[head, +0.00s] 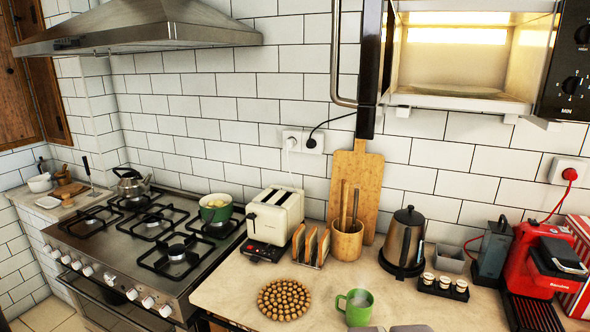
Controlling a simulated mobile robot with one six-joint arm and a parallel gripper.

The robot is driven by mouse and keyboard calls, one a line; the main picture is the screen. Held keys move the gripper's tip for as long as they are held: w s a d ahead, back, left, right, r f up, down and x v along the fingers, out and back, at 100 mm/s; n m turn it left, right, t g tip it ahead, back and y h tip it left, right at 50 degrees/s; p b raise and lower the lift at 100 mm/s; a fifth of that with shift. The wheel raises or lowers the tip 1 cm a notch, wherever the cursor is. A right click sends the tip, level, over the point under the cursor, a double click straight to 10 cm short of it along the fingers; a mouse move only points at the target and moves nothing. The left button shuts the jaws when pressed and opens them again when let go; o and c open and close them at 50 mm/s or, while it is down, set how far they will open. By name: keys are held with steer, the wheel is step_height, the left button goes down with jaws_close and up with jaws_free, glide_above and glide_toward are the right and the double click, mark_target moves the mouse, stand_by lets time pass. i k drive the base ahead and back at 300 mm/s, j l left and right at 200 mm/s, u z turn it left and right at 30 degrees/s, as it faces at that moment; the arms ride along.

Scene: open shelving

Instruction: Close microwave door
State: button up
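The microwave (403,97) is mounted high on the wall at the upper right. Its lit cavity is open to view, with a glass plate (455,90) inside. Its door (370,60) stands open on the left side, seen almost edge-on as a dark panel. A curved metal handle (336,60) is on the door's left face. The control panel (568,62) with dials is to the right of the cavity. The tops of the microwave and door are cut off by the picture edge.
Below the microwave, the counter (225,292) holds a toaster (275,215), a kettle (404,240), a green mug (356,308) and a red coffee machine (545,260). A tall wooden board (357,180) leans under the door. The range hood (145,25) is at upper left.

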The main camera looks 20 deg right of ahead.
mark_target(379, 21)
steer(key=i+j+z, duration=0.1)
steer(key=z, duration=0.3)
steer(key=i+j+z, duration=0.1)
steer(key=j+z, duration=0.25)
steer(key=i+j+z, duration=0.1)
steer(key=z, duration=0.3)
steer(key=j+z, duration=0.25)
steer(key=z, duration=0.15)
